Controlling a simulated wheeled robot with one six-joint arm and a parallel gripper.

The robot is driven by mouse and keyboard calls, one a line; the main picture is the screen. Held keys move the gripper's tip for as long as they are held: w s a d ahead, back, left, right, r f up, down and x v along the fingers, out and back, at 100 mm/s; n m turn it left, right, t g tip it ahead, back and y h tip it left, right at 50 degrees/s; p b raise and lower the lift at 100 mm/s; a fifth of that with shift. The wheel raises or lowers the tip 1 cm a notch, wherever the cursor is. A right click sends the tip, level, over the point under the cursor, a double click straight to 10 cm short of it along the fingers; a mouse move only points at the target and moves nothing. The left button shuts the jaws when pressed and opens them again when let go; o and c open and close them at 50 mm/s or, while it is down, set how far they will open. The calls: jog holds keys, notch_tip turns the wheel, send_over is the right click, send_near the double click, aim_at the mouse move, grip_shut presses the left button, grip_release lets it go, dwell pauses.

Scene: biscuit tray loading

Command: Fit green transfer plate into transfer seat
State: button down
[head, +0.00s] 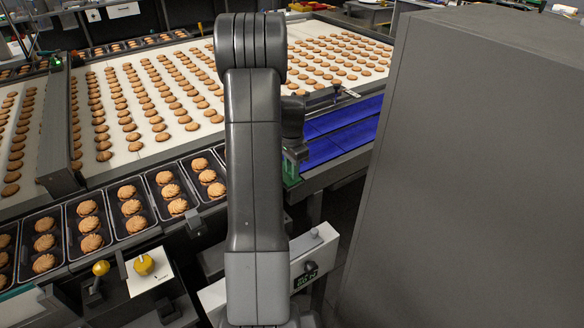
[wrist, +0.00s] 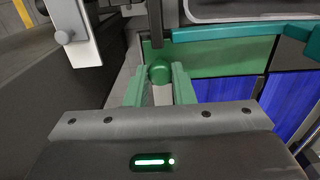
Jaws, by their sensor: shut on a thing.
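The green transfer plate (wrist: 222,60) stands in the upper middle of the wrist view, with a round green knob (wrist: 160,73) at its left part. My gripper (wrist: 159,76) is shut on the plate by this knob, one finger on each side. A teal strip (wrist: 215,34) runs along the plate's top edge. I cannot tell which surface is the transfer seat, or whether the plate is touching it. In the head view my arm covers most of the gripper; a bit of green (head: 291,168) shows beside the arm at the conveyor's edge.
Blue panels (wrist: 225,92) lie below and right of the plate; a blue belt (head: 335,130) shows in the head view. Black trays of biscuits (head: 128,208) line the left. A large grey cabinet (head: 470,170) blocks the right.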

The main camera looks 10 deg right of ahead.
jog(key=shift+f, duration=0.25)
jog(key=shift+f, duration=0.15)
jog(key=c, duration=1.2)
grip_release()
jog(key=shift+c, duration=0.2)
notch_tip(320, 180, up, 12)
jog(key=b, duration=0.1)
